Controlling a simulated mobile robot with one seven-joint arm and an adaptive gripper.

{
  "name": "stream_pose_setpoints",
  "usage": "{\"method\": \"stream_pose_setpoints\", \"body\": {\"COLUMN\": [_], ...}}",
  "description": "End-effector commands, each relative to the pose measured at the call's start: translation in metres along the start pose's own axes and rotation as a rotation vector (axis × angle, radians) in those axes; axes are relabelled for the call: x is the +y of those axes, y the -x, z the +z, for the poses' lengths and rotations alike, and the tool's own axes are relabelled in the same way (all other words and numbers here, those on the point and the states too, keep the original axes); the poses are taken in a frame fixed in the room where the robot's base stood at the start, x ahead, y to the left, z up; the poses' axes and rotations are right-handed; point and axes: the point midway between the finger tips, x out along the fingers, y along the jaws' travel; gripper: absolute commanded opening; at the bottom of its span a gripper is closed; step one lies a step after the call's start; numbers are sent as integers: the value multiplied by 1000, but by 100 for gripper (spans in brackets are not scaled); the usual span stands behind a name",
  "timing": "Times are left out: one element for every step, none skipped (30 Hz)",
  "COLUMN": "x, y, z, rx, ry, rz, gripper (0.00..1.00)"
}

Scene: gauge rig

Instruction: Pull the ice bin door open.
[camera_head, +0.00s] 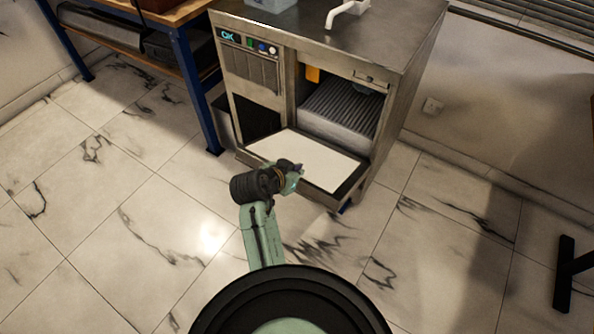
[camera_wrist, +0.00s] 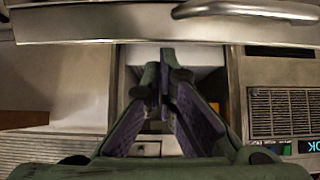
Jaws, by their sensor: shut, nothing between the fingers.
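The ice bin door (camera_head: 310,162) is hinged low on the steel ice machine (camera_head: 392,45). It is swung down and open, lying nearly flat with its pale inner panel facing up. The bin opening (camera_head: 345,105) shows a ribbed grey interior. My gripper (camera_head: 297,170) is over the left front part of the door; whether it touches the door cannot be told. In the wrist view my gripper (camera_wrist: 165,62) has its fingers together with nothing between them. A pale metal edge and a curved silver handle (camera_wrist: 250,10) cross the top of that view.
A control panel (camera_head: 248,43) and grille are left of the opening. An orange item (camera_head: 313,73) hangs inside the bin. A blue-legged workbench (camera_head: 190,75) stands close on the left. The marble floor (camera_head: 120,230) in front is clear; a black stand (camera_head: 566,275) is far right.

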Motion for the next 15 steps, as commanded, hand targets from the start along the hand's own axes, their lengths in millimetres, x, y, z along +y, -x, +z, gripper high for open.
{"method": "stream_pose_setpoints", "body": {"x": [0,0,0,0,0,0,-1,-1,-1,0,-1,-1,0,-1,0], "y": [0,0,0,-1,-2,-4,-5,-6,-8,-9,-10,-11,-12,-13,-14], "z": [0,0,1,3,6,11,15,20,28,34,39,47,53,59,69], "rx": [0,0,1,3,6,13,21,31,46,58,72,88,99,108,116], "ry": [0,0,0,1,1,2,3,4,4,3,4,4,4,4,4], "rz": [0,0,0,0,0,0,0,0,1,1,1,0,1,0,-1], "gripper": [0,0,0,0,0,0,0,0,0,0,0,0,0,0,0]}}
